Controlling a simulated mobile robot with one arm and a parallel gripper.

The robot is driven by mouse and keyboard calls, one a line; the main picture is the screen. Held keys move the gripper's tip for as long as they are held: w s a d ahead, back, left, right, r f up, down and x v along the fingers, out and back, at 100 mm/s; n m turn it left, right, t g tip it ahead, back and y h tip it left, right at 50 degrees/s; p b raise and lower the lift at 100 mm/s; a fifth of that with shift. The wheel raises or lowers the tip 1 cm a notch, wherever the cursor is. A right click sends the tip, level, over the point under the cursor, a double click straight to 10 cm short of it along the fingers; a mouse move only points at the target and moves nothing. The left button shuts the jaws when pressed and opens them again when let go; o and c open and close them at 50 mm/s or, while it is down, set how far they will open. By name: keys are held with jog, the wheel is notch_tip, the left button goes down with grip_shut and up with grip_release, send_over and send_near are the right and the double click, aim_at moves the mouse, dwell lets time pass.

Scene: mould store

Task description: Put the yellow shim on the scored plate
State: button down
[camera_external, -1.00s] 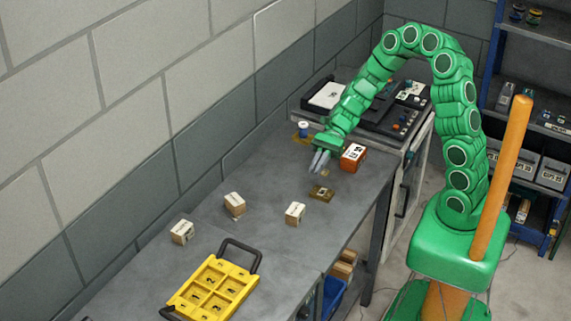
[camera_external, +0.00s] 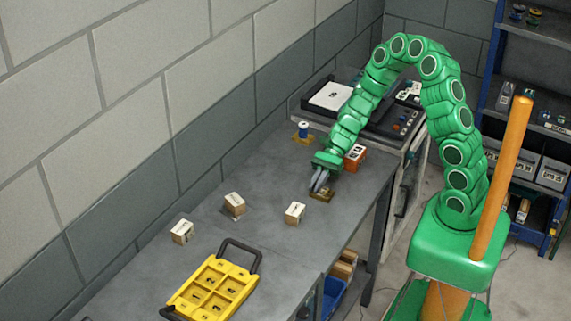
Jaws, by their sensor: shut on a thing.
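My gripper (camera_external: 318,184) points down over the back part of the grey bench, its fingers shut on the yellow shim. The shim is tiny and mostly hidden by the fingers here. A small brass-coloured plate (camera_external: 327,196) with dark marks, seemingly the scored plate, lies flat on the bench at the fingertips. The fingers cover its left part. I cannot tell whether the shim touches the plate or is just above it.
An orange box (camera_external: 355,155) stands just behind my gripper. Several labelled blocks (camera_external: 295,213) and a yellow tray (camera_external: 218,285) are nearer. The bench between is clear.

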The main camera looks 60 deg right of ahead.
jog(key=shift+f, duration=0.2)
jog(key=shift+f, duration=0.1)
jog(key=c, duration=1.2)
grip_release()
jog(key=shift+c, duration=0.2)
